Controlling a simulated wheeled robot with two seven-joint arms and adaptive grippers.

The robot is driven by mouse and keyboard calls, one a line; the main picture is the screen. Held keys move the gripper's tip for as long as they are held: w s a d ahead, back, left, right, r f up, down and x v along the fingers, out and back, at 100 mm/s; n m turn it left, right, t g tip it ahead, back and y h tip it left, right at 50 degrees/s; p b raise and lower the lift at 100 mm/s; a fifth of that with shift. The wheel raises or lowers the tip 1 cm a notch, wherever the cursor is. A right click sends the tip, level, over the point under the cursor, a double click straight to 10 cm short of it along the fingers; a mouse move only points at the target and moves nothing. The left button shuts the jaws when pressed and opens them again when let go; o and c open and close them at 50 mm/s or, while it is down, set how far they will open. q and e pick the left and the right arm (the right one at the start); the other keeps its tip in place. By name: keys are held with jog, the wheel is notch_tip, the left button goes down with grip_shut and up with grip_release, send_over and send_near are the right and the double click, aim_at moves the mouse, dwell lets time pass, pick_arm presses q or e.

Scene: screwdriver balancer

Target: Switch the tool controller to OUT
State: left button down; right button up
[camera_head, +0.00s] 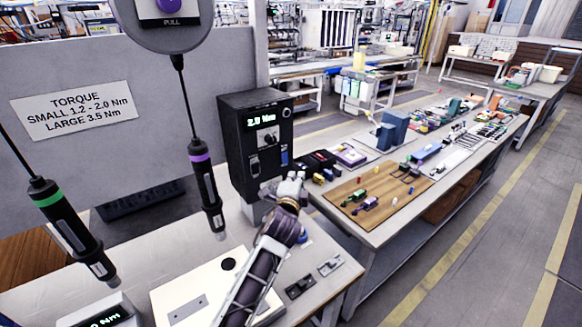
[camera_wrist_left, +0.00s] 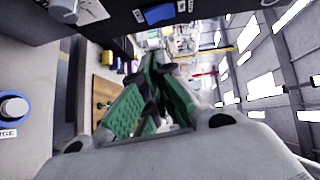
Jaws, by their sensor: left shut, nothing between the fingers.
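My left gripper (camera_head: 288,186) is in front of the controller's lower right front. Its green-padded fingers (camera_wrist_left: 155,62) are shut and empty, below the panel in the wrist view. I cannot tell whether they touch it. My right gripper is out of view.
Two hanging screwdrivers, one purple-banded (camera_head: 207,185) and one green-banded (camera_head: 75,232), are left of the controller. A white plate (camera_head: 190,295) lies on the bench. A wooden board (camera_head: 375,195) with small parts lies to the right.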

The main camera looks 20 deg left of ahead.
aim_at(285, 158)
pick_arm(q)
jog(key=w+a, duration=0.1)
jog(key=w, duration=0.1)
jog(key=w+a+p, duration=0.1)
jog(key=w, duration=0.1)
jog(key=w+a+f, duration=0.1)
jog(key=w, duration=0.2)
jog(key=shift+a, duration=0.3)
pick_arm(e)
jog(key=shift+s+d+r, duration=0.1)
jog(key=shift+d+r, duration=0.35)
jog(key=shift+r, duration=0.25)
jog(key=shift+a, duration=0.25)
pick_arm(q)
jog(key=shift+w+a+f+b, duration=0.15)
jog(key=shift+w+a+b, duration=0.1)
jog(key=shift+b, duration=0.1)
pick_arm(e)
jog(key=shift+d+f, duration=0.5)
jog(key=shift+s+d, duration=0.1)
